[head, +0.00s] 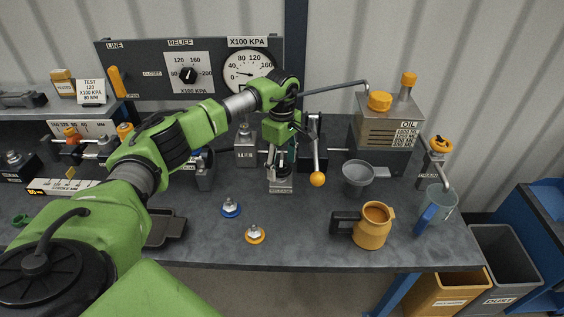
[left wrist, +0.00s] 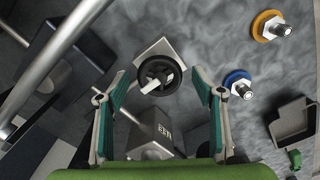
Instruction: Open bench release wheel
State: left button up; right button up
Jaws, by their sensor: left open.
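The release wheel (left wrist: 160,74) is a small black spoked handwheel on a pale square block (left wrist: 150,50) in the left wrist view. My left gripper (left wrist: 160,80) is open, with one teal-padded finger on each side of the wheel and visible gaps between. In the head view my left gripper (head: 283,150) points down over the labelled grey block (head: 281,185) on the bench (head: 310,230). There the gripper hides the wheel. I cannot tell how far the fingertips are above it. My right gripper is not in view.
A lever with an orange ball (head: 317,179) stands just right of my left gripper. A grey block (head: 245,146) stands to its left. Blue (head: 231,207) and orange (head: 255,234) couplers lie in front. An orange jug (head: 372,227) and a funnel (head: 357,177) are to the right.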

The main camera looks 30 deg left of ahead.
pick_arm(q)
jog(key=shift+f, duration=0.25)
jog(key=shift+c, duration=0.8)
jog(key=c, duration=1)
jog(key=shift+o, duration=0.2)
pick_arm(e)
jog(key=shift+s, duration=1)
